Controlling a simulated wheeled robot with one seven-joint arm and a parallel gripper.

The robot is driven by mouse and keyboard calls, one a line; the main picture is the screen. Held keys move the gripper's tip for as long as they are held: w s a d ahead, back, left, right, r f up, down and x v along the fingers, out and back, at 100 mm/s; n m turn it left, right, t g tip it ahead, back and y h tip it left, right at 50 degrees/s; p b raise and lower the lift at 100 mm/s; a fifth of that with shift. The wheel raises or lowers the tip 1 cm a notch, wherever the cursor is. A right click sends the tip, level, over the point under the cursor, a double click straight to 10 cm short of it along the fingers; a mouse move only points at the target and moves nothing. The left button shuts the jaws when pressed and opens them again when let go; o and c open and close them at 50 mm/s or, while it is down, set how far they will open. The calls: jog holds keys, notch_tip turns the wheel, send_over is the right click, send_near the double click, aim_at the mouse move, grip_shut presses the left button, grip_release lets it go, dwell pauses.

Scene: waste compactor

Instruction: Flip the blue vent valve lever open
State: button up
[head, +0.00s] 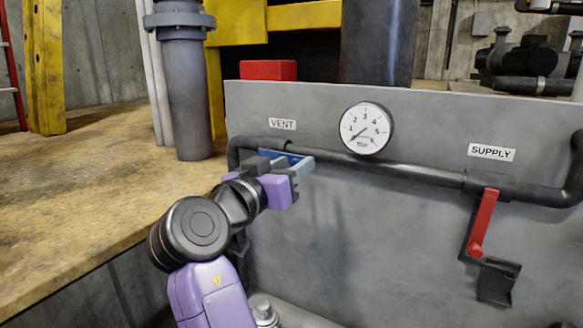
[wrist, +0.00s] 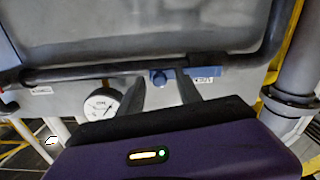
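The blue vent valve lever (head: 286,154) lies roughly along the dark pipe below the VENT label in the head view. My gripper (head: 300,166) is right at it and hides much of it. In the wrist view, which shows the panel upside down, a blue knob (wrist: 158,78) sits between the tips of my open fingers (wrist: 160,76). A gap shows on each side of the knob. More of the blue lever shows to the right, beyond the right finger. I cannot tell whether either finger touches it.
The grey panel (head: 380,240) carries a round gauge (head: 366,128) right of the lever. A red supply lever (head: 482,222) hangs down farther right. A red block (head: 267,70) sits behind the panel's top edge. A thick grey pipe (head: 186,90) stands at left.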

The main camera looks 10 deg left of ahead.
jog(key=b+v, duration=0.2)
jog(key=v, duration=0.5)
jog(key=shift+s+b, duration=0.3)
jog(key=shift+s, duration=0.05)
jog(key=shift+a+r, duration=0.1)
jog(key=shift+a, duration=0.1)
